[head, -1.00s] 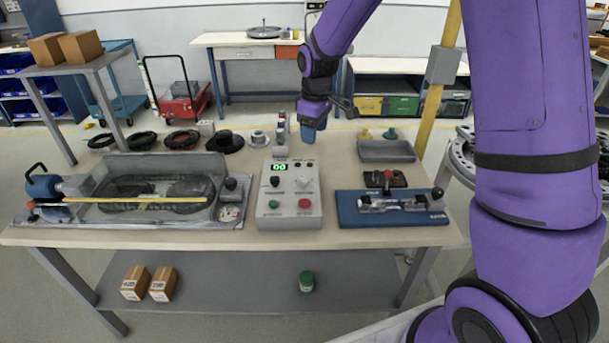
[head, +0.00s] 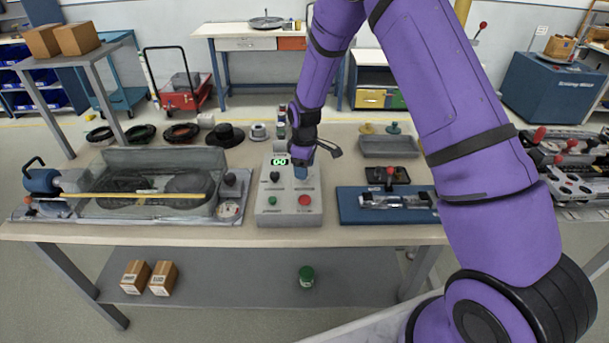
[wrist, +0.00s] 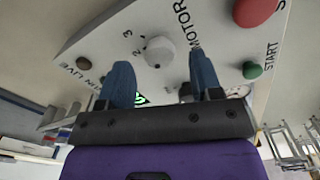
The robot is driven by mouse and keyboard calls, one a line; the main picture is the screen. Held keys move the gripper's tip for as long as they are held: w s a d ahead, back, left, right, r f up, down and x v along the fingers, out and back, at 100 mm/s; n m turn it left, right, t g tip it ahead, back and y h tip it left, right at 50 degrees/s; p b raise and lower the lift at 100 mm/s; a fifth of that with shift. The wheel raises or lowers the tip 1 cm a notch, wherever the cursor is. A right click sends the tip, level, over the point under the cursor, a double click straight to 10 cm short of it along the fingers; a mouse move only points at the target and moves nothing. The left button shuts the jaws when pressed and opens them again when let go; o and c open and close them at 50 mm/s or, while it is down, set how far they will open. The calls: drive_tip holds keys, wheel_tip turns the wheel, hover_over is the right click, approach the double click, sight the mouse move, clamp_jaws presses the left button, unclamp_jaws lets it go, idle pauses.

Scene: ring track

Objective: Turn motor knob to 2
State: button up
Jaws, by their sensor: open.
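The grey control box (head: 289,212) stands mid-table, with a green digital display (head: 279,162) showing zeros. In the wrist view the pale round motor knob (wrist: 160,52) is on its panel, beside the word MOTOR and the numerals 2 and 3. I cannot tell which mark it points to. My gripper (wrist: 160,62) is open, with blue fingers apart to the left and right below the knob in the picture; nothing is between them that I can see held. In the head view my gripper (head: 301,172) is over the box's upper right and mostly hides the knob.
The box also has a black knob (head: 275,177), a green button (head: 271,201) and a red button (head: 304,200). A clear-covered belt unit (head: 150,185) stands left. A blue base with a clear cylinder (head: 388,212) stands right, below a grey tray (head: 389,147).

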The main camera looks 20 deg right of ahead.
drive_tip(key=shift+f, duration=1.65)
drive_tip(key=c, duration=0.9)
drive_tip(key=m, duration=0.8)
drive_tip(key=shift+m, duration=0.3)
